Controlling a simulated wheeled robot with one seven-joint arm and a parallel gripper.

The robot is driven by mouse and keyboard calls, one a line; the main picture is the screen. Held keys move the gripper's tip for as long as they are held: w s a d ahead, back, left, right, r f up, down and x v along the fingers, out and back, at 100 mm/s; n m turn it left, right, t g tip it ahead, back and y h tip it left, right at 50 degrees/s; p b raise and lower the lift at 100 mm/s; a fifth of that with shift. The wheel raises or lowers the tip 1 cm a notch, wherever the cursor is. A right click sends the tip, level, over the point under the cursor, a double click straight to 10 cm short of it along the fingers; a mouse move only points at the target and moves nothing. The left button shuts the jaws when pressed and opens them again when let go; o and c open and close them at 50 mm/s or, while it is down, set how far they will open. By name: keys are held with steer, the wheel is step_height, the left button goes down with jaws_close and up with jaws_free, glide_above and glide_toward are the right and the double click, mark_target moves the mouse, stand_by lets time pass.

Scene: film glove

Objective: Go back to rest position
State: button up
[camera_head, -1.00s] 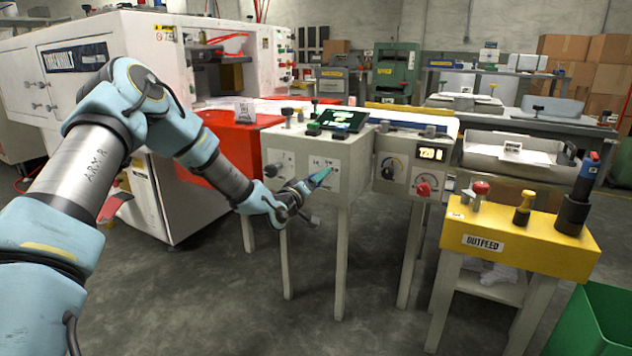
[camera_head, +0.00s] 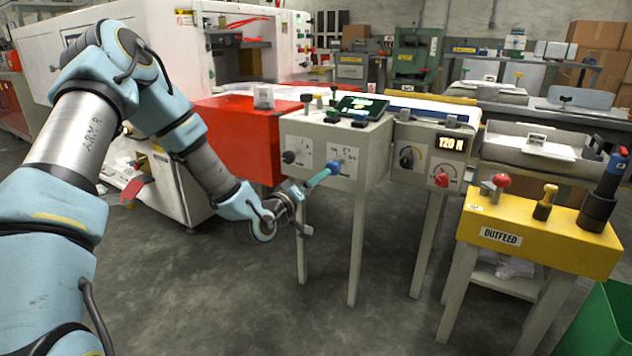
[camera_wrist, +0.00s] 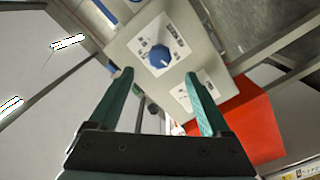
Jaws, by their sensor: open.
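My gripper (camera_wrist: 158,74) is open and empty, its two teal fingers spread apart. In the wrist view a blue knob (camera_wrist: 158,56) on a white dial plate shows between and just beyond the fingertips, apart from them. In the head view my gripper (camera_head: 318,180) is at the front of the grey control box (camera_head: 318,183), by its right-hand dial, and partly covers that area. My arm reaches in from the left, bent at the elbow. Whether any finger touches the box cannot be told.
A red cabinet (camera_head: 232,140) stands behind my forearm. Right of the box is a panel with a red knob (camera_head: 441,177) and a "120 N" display. The yellow OUTFEED stand (camera_head: 545,238) and a green bin (camera_head: 605,325) are at right. The floor (camera_head: 240,300) in front is clear.

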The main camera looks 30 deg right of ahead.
steer(key=w+a+f+m+g+y, duration=0.1)
steer(key=a+y, duration=0.4)
steer(key=a, duration=0.7)
steer(key=w+a+f+m+g+y, duration=0.15)
steer(key=a+y, duration=0.45)
steer(key=a, duration=0.6)
steer(key=s+a+r+n+g+y, duration=0.2)
steer(key=s+a+r, duration=0.1)
steer(key=s+a, duration=0.6)
steer(key=s+a+r+n+g+y, duration=0.3)
steer(key=s+a, duration=0.3)
steer(key=a, duration=0.5)
step_height(320, 180, up, 24)
steer(key=p, duration=2.5)
steer(key=shift+d+r+m+p, duration=0.15)
steer(key=shift+r+m+p, duration=0.05)
steer(key=shift+m+p, duration=0.15)
steer(key=shift+w, duration=0.1)
